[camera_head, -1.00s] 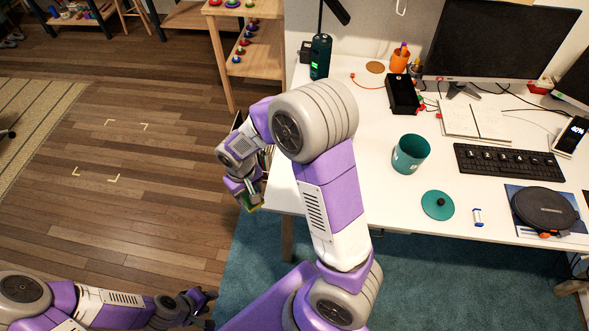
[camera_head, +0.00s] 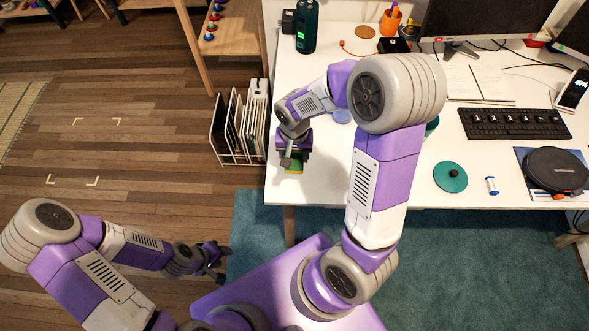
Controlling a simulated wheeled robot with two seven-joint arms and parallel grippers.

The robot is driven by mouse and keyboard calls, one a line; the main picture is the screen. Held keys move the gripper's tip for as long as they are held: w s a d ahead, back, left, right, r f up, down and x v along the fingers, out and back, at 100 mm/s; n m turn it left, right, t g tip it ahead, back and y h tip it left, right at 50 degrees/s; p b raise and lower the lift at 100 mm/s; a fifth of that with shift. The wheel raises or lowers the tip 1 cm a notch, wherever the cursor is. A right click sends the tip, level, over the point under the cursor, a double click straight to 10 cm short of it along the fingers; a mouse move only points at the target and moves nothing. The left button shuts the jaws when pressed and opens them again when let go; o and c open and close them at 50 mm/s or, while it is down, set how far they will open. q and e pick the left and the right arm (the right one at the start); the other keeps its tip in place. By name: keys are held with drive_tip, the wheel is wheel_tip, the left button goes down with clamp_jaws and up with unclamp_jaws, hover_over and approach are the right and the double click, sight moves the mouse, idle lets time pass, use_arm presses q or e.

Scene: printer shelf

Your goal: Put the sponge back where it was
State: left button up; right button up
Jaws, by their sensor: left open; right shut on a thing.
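The sponge (camera_head: 294,170) shows as a small green and yellow edge under my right gripper (camera_head: 291,160) in the head view. My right gripper is shut on it, and the fingers and wrist hide most of it. The sponge is over the left front part of the white desk (camera_head: 325,185). I cannot tell whether it touches the desk top. My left gripper (camera_head: 220,262) is open and empty, low over the wooden floor beside the teal carpet.
A rack of folders (camera_head: 240,130) stands on the floor left of the desk. A blue round piece (camera_head: 342,116) lies behind my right wrist. A teal cup (camera_head: 432,127) is mostly hidden by my arm.

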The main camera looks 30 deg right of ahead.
sight(294, 166)
wheel_tip(294, 166, down, 7)
drive_tip(key=shift+w+b, duration=0.1)
drive_tip(key=shift+b, duration=0.8)
drive_tip(key=shift+r, duration=0.1)
drive_tip(key=shift+f, duration=0.2)
drive_tip(key=o, duration=1.1)
drive_tip(key=shift+r, duration=0.1)
